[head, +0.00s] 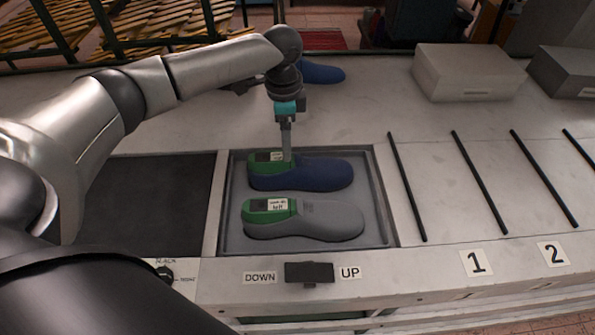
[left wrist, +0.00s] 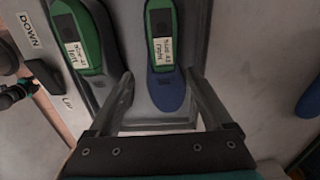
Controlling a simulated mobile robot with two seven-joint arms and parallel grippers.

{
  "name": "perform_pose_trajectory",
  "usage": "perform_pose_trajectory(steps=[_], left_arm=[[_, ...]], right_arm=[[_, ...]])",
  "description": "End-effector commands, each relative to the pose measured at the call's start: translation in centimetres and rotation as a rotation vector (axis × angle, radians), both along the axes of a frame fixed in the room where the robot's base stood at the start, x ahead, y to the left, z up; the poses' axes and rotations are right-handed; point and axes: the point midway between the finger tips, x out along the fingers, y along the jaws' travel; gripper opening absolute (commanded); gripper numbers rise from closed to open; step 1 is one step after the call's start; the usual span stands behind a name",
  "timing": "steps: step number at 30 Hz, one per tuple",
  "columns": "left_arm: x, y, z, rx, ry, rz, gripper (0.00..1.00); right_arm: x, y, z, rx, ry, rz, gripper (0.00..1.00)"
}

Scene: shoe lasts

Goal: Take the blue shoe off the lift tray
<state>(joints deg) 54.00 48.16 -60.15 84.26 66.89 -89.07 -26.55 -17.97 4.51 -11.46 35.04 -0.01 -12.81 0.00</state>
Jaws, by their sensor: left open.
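The blue shoe (head: 318,174) with a green last in it lies on the lift tray (head: 236,238), toe to the right. A grey shoe (head: 318,220) with a green last lies in front of it on the same tray. My left gripper (head: 286,157) points down just over the blue shoe near its heel. In the left wrist view the left gripper (left wrist: 165,85) is open and the blue shoe (left wrist: 168,92) shows between its fingers, with a white label on the last. The grey shoe (left wrist: 98,70) is beside the left finger. My right gripper does not show.
A DOWN/UP switch (head: 309,272) sits on the front edge. Black rods (head: 407,187) and numbered lanes 1 and 2 lie to the right. A dark panel (head: 147,200) is left of the tray. Another blue shoe (head: 320,73) and a grey box (head: 465,72) stand behind.

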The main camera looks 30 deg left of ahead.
Motion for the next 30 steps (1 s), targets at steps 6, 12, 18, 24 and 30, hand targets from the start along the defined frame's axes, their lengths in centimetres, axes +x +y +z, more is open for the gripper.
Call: perform_pose_trajectory(steps=[6,12,18,24,30], left_arm=[[0.0,0.0,-1.7,-0.001,0.001,-0.001,0.84],[0.4,0.3,-4.3,0.000,0.002,0.000,0.84],[0.5,0.4,-6.5,0.000,0.001,-0.001,0.84],[0.5,0.4,-6.7,0.000,0.000,-0.001,0.84],[0.5,0.4,-6.6,0.000,0.000,-0.001,0.68]], right_arm=[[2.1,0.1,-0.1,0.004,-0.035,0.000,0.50],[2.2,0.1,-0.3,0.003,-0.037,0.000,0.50],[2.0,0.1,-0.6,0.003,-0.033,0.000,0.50],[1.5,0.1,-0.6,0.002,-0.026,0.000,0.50],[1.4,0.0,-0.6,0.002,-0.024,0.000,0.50]])
